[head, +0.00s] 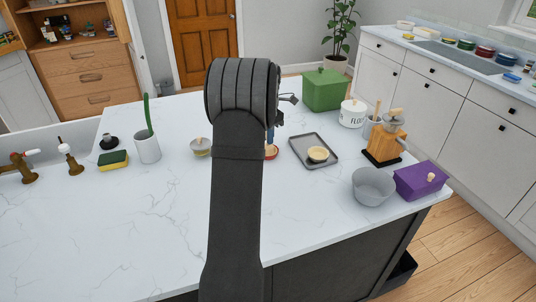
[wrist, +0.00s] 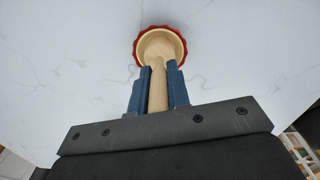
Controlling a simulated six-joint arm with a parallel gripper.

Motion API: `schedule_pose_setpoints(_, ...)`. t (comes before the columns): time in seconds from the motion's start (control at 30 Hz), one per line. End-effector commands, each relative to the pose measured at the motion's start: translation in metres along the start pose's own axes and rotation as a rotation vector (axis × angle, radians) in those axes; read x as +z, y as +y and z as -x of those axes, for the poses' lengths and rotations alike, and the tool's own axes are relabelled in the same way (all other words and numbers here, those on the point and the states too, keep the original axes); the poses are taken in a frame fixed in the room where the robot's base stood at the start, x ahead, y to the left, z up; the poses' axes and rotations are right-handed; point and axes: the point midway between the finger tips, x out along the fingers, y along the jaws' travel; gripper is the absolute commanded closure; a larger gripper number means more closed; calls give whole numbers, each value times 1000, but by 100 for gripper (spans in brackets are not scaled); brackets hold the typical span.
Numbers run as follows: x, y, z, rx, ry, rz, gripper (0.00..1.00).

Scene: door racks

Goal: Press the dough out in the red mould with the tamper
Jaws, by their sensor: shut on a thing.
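The red mould (wrist: 137,53) with a fluted rim stands on the white worktop in the wrist view, with pale dough (wrist: 168,42) inside. In the head view only a sliver of the mould (head: 272,152) shows beside my arm. My gripper (wrist: 159,82) has its blue fingers shut on the pale wooden tamper (wrist: 157,92). The tamper's far end reaches to the mould's opening in the wrist view. Whether it touches the dough I cannot tell. My arm hides most of the tamper and mould in the head view.
Right of my arm, a grey tray (head: 299,144) holds a pale tart case (head: 318,154). The front left worktop is clear.

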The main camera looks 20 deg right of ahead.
Motion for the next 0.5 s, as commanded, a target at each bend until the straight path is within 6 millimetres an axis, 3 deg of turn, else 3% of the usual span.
schedule_pose_setpoints(0.5,0,0,3,-2,2,0,100)
